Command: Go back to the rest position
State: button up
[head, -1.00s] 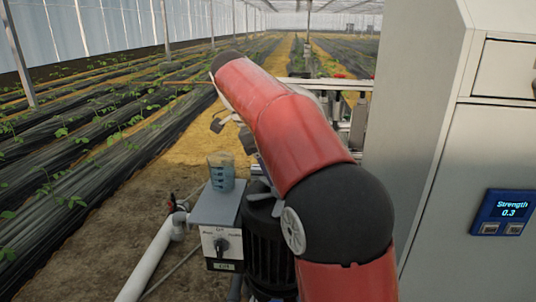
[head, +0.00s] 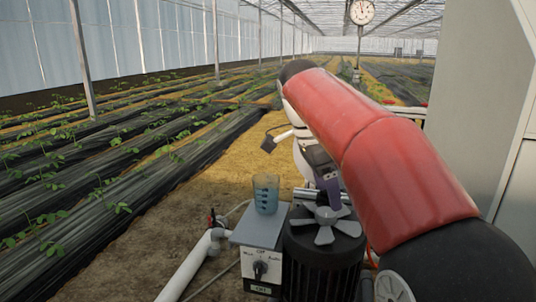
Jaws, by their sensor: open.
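My red arm with dark joints reaches from the lower right toward the upper middle of the head view. My gripper (head: 297,165) is partly hidden behind the arm, beyond the motor. A dark finger shows on its left side and it looks open. I see nothing held in it.
A black motor with a fan (head: 325,240) stands right of the switch box. A white pipe (head: 190,266) runs at its left. A grey cabinet (head: 472,110) closes off the right. A round dial (head: 361,11) hangs at the back. Crop rows fill the left.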

jog(key=s+d+f+n+t+y, duration=0.1)
jog(key=s+f+n+t+y, duration=0.2)
jog(key=s+f+n, duration=1.3)
jog(key=s+f+t, duration=0.1)
jog(key=s+t, duration=0.1)
jog(key=s, duration=0.2)
jog(key=shift+n+t, duration=0.3)
jog(key=shift+n, duration=0.1)
